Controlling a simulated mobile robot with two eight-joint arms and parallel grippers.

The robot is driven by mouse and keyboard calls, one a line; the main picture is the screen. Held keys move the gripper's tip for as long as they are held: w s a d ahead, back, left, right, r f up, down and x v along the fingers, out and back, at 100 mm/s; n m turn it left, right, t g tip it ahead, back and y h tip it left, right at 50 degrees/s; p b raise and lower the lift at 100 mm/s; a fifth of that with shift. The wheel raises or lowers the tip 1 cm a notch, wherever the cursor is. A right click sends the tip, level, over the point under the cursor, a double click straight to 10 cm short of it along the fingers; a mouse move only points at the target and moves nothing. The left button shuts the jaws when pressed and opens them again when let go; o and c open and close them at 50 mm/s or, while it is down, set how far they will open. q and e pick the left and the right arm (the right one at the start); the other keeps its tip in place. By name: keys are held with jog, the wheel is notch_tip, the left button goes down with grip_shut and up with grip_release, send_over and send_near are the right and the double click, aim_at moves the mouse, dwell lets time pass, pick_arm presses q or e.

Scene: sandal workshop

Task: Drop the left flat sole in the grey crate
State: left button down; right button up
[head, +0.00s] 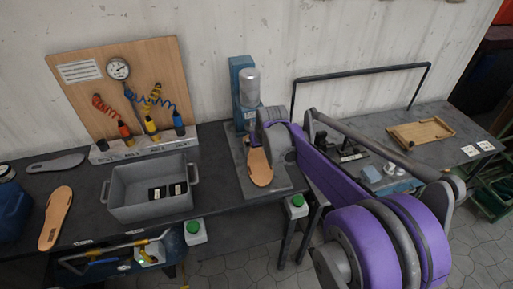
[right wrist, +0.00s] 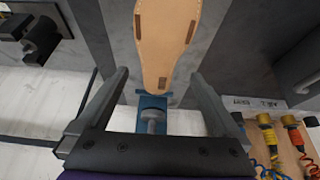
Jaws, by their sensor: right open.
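A tan flat sole (head: 261,170) lies at the press, toe toward the front edge. It also shows in the right wrist view (right wrist: 165,40), beyond and between the fingertips, with small dark patches on it. My right gripper (head: 262,150) is open over this sole, and its fingers appear apart from it. Another tan sole (head: 56,218) lies at the far left of the bench. The grey crate (head: 150,211) stands between the two tan soles, with a few small black items inside. My left gripper is in neither view.
A blue press (head: 243,83) stands behind the sole at the press. A grey sole (head: 55,163) and a blue container (head: 12,210) are at the left. A tool board (head: 150,65) rises behind the crate. A wooden tray (head: 420,132) lies on the right table.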

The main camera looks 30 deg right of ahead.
aim_at(256, 156)
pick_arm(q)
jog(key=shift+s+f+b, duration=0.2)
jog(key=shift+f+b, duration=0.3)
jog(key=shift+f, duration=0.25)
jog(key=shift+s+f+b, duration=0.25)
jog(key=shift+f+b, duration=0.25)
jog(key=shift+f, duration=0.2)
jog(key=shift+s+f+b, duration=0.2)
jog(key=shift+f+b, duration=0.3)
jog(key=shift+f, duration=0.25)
pick_arm(e)
jog(key=shift+x, duration=3.6)
jog(key=shift+w+a, duration=0.1)
jog(key=c, duration=0.9)
jog(key=shift+s+a+r+p, duration=0.2)
jog(key=shift+s+r+p, duration=0.35)
jog(key=shift+s+r, duration=0.5)
jog(key=shift+c, duration=0.2)
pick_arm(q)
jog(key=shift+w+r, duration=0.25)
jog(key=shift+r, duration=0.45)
pick_arm(e)
jog(key=shift+r, duration=0.1)
